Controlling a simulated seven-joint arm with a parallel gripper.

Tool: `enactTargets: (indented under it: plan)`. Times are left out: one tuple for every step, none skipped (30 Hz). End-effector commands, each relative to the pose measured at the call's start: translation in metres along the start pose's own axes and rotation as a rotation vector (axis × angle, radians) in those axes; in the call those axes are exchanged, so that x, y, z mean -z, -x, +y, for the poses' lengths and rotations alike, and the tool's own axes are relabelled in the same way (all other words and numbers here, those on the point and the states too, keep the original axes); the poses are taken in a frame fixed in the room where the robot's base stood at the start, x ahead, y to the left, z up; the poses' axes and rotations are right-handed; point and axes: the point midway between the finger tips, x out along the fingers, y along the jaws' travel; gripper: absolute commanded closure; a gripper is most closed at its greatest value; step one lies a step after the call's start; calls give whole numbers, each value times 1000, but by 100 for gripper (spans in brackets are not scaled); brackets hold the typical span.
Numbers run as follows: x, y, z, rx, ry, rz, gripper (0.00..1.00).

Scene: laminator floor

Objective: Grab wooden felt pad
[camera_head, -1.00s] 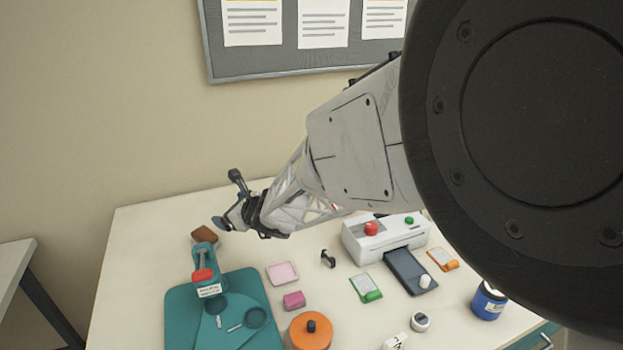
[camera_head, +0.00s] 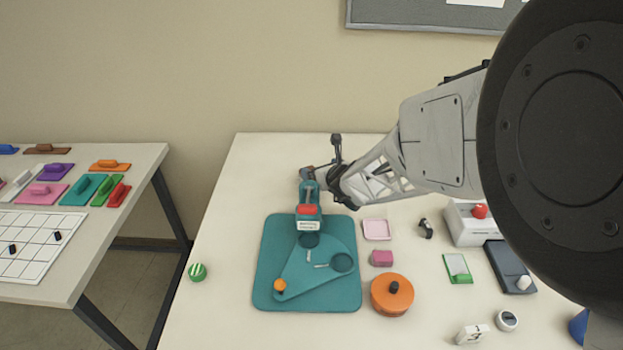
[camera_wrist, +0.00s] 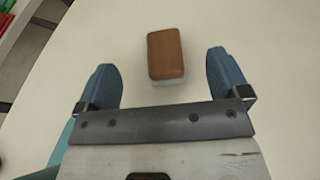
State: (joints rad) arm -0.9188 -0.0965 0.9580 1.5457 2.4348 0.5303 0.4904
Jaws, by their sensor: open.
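The wooden felt pad (camera_wrist: 165,54) is a brown wooden block with a pale felt layer under it. In the wrist view it lies on the white table just ahead of my gripper (camera_wrist: 161,62), between the lines of the two blue fingers and touching neither. My gripper is open and empty. In the head view my gripper (camera_head: 317,171) is low over the far left part of the table, behind the teal device.
A teal device with a red top (camera_head: 308,211) stands on a teal mat (camera_head: 268,270) close in front of the gripper. A pink tray (camera_head: 377,229), a pink block (camera_head: 381,258) and an orange round container (camera_head: 392,296) lie to the right. A side table (camera_head: 120,160) holds several colored pads.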

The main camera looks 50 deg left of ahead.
Motion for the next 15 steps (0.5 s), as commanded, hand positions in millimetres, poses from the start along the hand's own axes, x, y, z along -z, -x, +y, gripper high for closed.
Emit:
enactTargets:
  plan:
    - [7, -2, 0, 0, -1, 2, 6]
    - [11, -4, 0, -1, -2, 2, 6]
    - [15, -6, 0, -1, -1, 2, 6]
    - [18, -7, 0, -1, -1, 1, 6]
    - [22, -8, 0, -1, 0, 1, 6]
    - [26, -10, 0, 0, -1, 1, 6]
    - [29, -11, 0, 0, -1, 1, 6]
    - [32, -12, 0, 0, -1, 2, 6]
    - [35, -14, 0, -1, -1, 2, 6]
    - [37, -15, 0, -1, 0, 2, 6]
    - [38, -15, 0, -1, 0, 1, 6]
    - [40, -16, 0, -1, 0, 1, 6]
    - [40, -16, 0, -1, 1, 0, 6]
    - [41, -17, 0, -1, 1, 0, 6]
    - [41, -17, 0, -1, 1, 0, 6]
